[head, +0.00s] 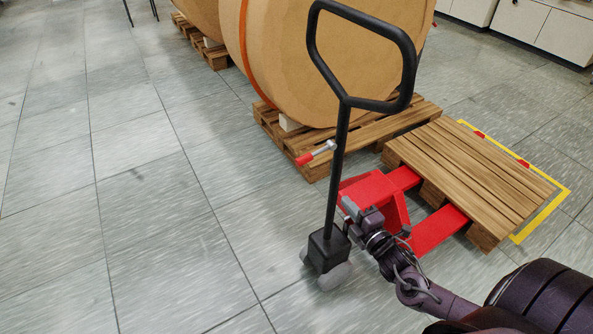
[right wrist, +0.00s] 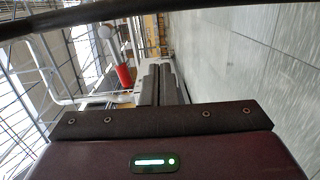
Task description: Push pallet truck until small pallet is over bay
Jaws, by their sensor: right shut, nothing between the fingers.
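A red pallet truck (head: 398,205) with a black loop handle (head: 410,68) stands at the middle right of the head view. Its forks run under a small wooden pallet (head: 470,172). The bay is a yellow floor outline (head: 553,203); the pallet covers part of it, and yellow shows along its far and right sides. My right gripper (head: 352,212) is at the truck's front, beside the handle's base, shut with nothing held. Whether it touches the truck is unclear. In the right wrist view its fingers (right wrist: 160,85) are together. My left gripper is not in view.
Large brown paper rolls (head: 300,60) stand on wooden pallets (head: 310,165) behind the truck, close to the small pallet's left side. White cabinets (head: 545,35) stand at the back right. The tiled floor on the left is clear.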

